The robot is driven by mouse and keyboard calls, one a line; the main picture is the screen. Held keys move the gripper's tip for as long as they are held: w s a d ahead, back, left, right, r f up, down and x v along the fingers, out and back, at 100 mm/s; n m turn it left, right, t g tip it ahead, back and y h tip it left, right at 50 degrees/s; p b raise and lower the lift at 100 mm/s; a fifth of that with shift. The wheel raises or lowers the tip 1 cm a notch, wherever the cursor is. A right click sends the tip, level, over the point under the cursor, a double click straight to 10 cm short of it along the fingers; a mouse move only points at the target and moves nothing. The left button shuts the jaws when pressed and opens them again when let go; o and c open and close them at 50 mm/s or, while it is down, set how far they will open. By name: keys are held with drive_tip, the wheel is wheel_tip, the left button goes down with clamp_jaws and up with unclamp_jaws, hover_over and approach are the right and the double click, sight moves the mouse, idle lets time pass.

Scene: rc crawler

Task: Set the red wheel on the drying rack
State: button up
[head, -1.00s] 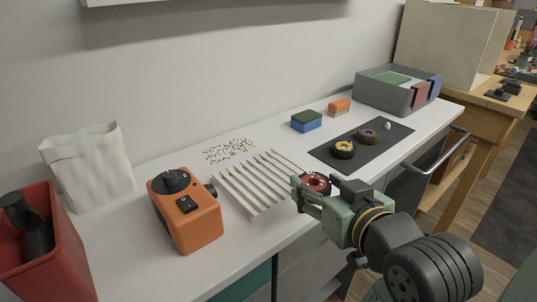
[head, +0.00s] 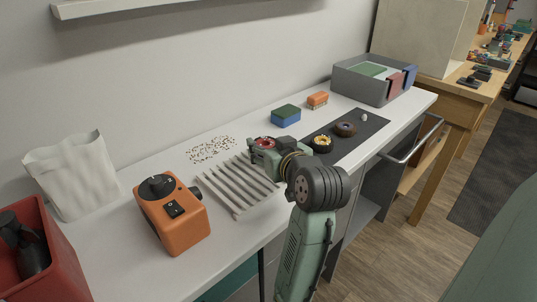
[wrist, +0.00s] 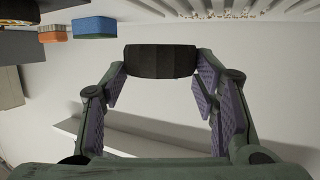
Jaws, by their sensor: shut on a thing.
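The red wheel (head: 268,143) shows its red hub in the head view, partly hidden by my gripper (head: 262,148). In the wrist view its dark tyre (wrist: 162,61) sits between the two fingers. My gripper is shut on it. The drying rack (head: 232,188) is a pale slatted frame on the white bench. My gripper and the wheel appear at the rack's back right end in the head view; their exact height over it is hard to tell. Some rack slats (wrist: 225,8) show along the top of the wrist view.
An orange machine (head: 172,215) stands left of the rack. Small scattered pieces (head: 211,150) lie behind it. A green-and-blue block (head: 286,116) stands behind right. A dark mat (head: 362,133) to the right bears two other wheels, one with a yellow hub (head: 322,144).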

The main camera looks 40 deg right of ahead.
drive_tip(key=shift+f+p, duration=0.3)
drive_tip(key=shift+f, duration=1.45)
drive_tip(key=shift+f, duration=0.1)
drive_tip(key=shift+f, duration=0.2)
drive_tip(key=o, duration=1.1)
drive_tip(key=shift+r, duration=0.1)
drive_tip(key=shift+o, duration=0.2)
drive_tip(key=shift+r, duration=0.25)
drive_tip(key=b+v, duration=0.1)
drive_tip(key=v, duration=1.1)
drive_tip(key=shift+f, duration=0.1)
